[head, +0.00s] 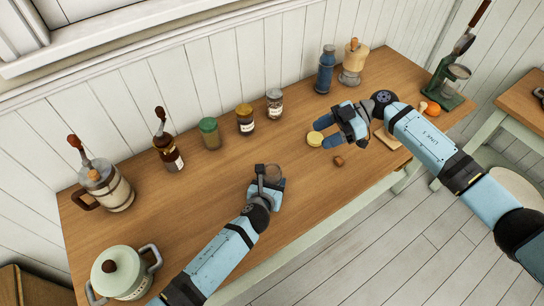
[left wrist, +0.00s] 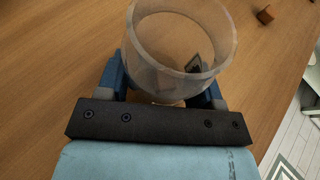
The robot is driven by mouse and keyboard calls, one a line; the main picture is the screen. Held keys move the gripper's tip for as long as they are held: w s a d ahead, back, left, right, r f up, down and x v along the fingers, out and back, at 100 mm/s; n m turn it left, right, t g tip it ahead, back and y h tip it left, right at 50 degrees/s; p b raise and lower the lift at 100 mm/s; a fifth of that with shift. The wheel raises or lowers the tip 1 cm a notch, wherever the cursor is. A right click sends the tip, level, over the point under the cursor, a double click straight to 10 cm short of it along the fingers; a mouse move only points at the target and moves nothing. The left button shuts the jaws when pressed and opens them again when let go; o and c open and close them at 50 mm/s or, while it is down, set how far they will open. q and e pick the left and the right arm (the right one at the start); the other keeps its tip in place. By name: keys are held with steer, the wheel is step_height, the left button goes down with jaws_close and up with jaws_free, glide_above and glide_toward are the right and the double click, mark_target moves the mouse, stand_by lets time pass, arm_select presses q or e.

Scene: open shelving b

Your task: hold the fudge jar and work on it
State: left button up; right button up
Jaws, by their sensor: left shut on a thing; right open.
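The fudge jar (left wrist: 181,85) is a clear jar with an open top; in the left wrist view it stands between my left fingers. My left gripper (left wrist: 165,90) is shut on it, and in the head view the jar (head: 271,174) sits low over the table's front middle, partly hidden by the gripper (head: 268,184). A dark label shows through its wall. My right gripper (head: 323,132) is open. A round yellow lid (head: 315,139) is at its fingertips; I cannot tell whether they touch. A small brown piece (head: 338,160) lies on the table, also seen in the left wrist view (left wrist: 264,15).
Lidded jars, green (head: 210,133), yellow (head: 245,120) and grey (head: 274,104), stand at the back with a brown bottle (head: 168,153). A tankard (head: 104,187) and pot (head: 122,273) are left. A blue mill (head: 325,70) and wooden grinder (head: 354,62) stand back right.

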arm_select(q)
steer(key=o, duration=1.1)
steer(key=shift+o, duration=0.2)
